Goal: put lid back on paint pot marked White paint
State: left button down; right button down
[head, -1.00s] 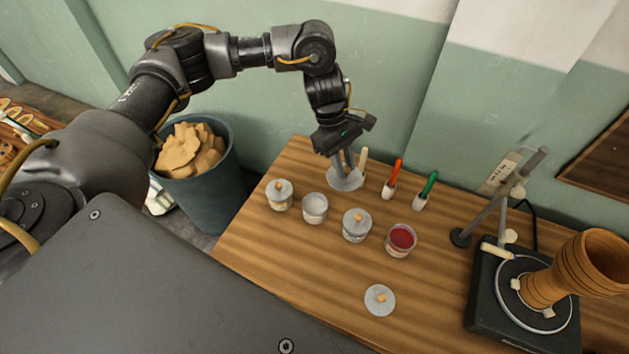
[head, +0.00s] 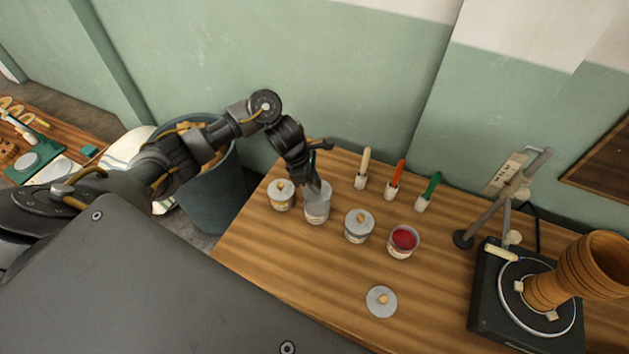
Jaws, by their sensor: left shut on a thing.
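The open pot of white paint (head: 317,213) stands second from the left in the row of pots; its label is too small to read. My left gripper (head: 314,187) is shut on a grey lid (head: 322,196) by its knob, which the fingers hide. The lid is at the top of this pot and covers its mouth. I cannot tell whether it rests fully on the rim or sits slightly above it. My right gripper is not in view.
A lidded pot (head: 281,196) stands close on the left, another lidded pot (head: 359,227) on the right, then an open red pot (head: 403,241). A loose lid (head: 381,302) lies in front. A turntable with a drum (head: 560,285) is at right.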

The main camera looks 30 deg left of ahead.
pick_arm(q)
jog(key=shift+f+b, duration=1.8)
jog(key=shift+f, duration=0.75)
jog(key=shift+f+b, duration=0.6)
jog(key=shift+b, duration=0.1)
jog(key=shift+b, duration=0.65)
jog(key=shift+f+b, duration=0.15)
jog(key=shift+b, duration=0.6)
dwell(0.4)
jog(key=c, duration=1.2)
grip_release()
jog(key=shift+o, duration=0.6)
